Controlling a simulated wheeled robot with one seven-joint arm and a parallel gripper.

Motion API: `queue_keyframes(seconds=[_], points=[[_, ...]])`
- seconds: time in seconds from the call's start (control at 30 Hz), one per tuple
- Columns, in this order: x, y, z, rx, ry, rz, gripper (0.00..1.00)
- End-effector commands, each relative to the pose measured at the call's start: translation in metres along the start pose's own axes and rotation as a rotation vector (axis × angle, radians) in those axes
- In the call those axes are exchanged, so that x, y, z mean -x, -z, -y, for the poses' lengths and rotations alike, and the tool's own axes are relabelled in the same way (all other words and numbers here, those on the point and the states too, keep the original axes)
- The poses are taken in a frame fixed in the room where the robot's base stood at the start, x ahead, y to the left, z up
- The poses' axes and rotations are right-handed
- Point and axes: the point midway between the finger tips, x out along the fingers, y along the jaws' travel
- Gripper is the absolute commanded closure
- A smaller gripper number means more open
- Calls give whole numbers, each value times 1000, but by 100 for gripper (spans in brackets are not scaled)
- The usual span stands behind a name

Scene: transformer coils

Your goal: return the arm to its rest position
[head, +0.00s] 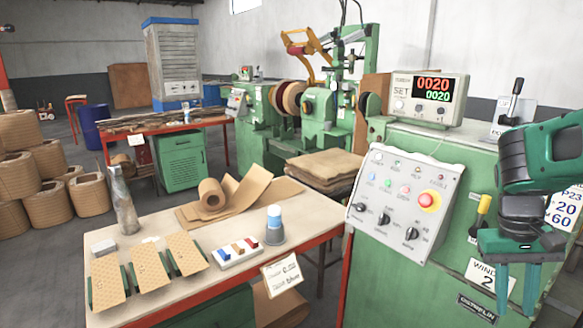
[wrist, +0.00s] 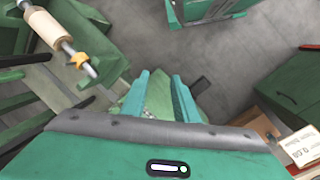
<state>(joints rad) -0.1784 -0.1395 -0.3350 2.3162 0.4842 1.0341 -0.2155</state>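My green arm (head: 545,150) is folded at the right side of the head view. My gripper (head: 515,305) hangs from it with its fingers pointing down, in front of the green machine cabinet (head: 395,285). The gripper also shows in the wrist view (wrist: 163,78), where its two green fingers stand apart. I see nothing held between them. The lower right of the arm is partly cut off by the picture edge.
A control panel (head: 404,203) with knobs and a red button is left of my gripper; a lever (head: 515,98) stands above it. A worktable (head: 160,312) with patterned boards is at the front left. Grey floor (wrist: 230,75) shows in the wrist view.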

Motion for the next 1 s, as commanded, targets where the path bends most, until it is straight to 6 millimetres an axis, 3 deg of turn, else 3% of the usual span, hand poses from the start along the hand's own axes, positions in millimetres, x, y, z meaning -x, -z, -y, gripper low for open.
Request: queue_keyframes(seconds=[0.2,0.4,0.6,1.0], points=[[-9,-65,-13,-114,138,-29,73],[-17,-106,-9,-185,212,-57,73],[-20,-120,-7,-210,237,-66,73],[-20,-120,-6,-211,237,-66,73]])
